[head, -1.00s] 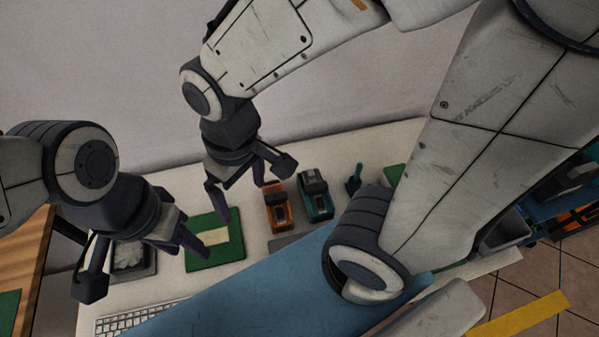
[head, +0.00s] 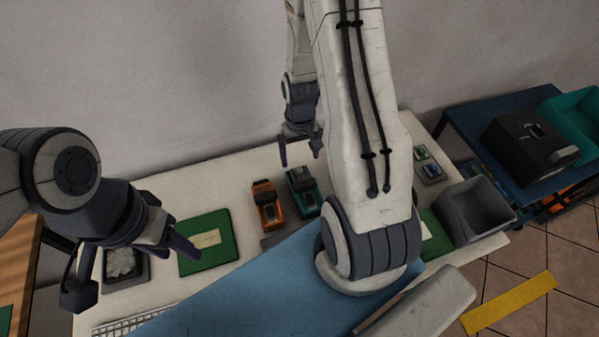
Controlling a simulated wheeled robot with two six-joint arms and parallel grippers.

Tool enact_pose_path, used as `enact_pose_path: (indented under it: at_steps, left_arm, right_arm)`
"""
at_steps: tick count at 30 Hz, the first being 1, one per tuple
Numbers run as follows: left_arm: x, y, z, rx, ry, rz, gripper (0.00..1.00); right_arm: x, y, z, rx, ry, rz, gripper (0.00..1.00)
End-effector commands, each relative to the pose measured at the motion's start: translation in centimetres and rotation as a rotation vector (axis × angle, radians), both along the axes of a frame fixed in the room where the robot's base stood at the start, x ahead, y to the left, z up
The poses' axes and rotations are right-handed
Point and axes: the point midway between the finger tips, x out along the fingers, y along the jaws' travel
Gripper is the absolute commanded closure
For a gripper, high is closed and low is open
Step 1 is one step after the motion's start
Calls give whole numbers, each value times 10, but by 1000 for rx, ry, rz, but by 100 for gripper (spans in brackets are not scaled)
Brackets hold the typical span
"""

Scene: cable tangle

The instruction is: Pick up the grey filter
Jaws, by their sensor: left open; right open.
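I cannot pick out a grey filter for certain. A small dark tray (head: 140,275) at the left of the white table holds a pale grey, crumpled-looking piece (head: 121,262), partly hidden by my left gripper; I cannot tell what it is. My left gripper (head: 172,240) is open and empty, above the table between that tray and a green mat. My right gripper (head: 300,150) is open and empty, fingers down, near the table's back edge behind the teal device. My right arm hides part of the table's right half.
The green mat (head: 193,262) bears a pale label. An orange device (head: 267,205) and a teal device (head: 302,192) stand mid-table. Small items (head: 430,170) and a grey bin (head: 455,213) are at the right. A keyboard (head: 125,328) lies in front.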

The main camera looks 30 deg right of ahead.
Motion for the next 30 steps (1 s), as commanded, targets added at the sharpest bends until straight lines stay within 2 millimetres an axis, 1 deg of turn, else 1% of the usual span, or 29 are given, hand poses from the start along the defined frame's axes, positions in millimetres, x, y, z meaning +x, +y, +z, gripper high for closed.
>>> enact_pose_path:
  at_steps: [1, 3, 8, 14, 18, 22, 28, 29, 30]
  left_arm:
    - [0, 0, 1, 0, 0, 0, 50]
    - [0, 0, 2, 0, 0, 0, 50]
    - [0, 0, 6, 0, 0, 0, 50]
    - [0, 0, 17, 0, 0, 1, 50]
    - [0, 0, 19, 0, 0, 1, 50]
    - [0, 0, 20, 0, 0, 1, 50]
    - [0, 0, 19, 0, 0, 1, 50]
    - [0, 0, 19, 0, 0, 1, 50]
    - [0, 0, 19, 0, 0, 1, 50]
  right_arm:
    - [-1, 0, -5, 1, 4, 0, 3]
    - [0, 0, -10, 1, 2, 0, 3]
    - [2, 0, -18, 1, 2, 1, 3]
    - [7, -1, -41, 1, 4, 1, 3]
    - [7, -1, -58, 1, 3, 1, 3]
    - [8, -1, -64, 0, 0, 1, 3]
    - [8, -1, -64, 0, -1, 1, 3]
    - [8, -1, -64, 0, -1, 1, 10]
    - [8, -1, -64, 0, -1, 1, 25]
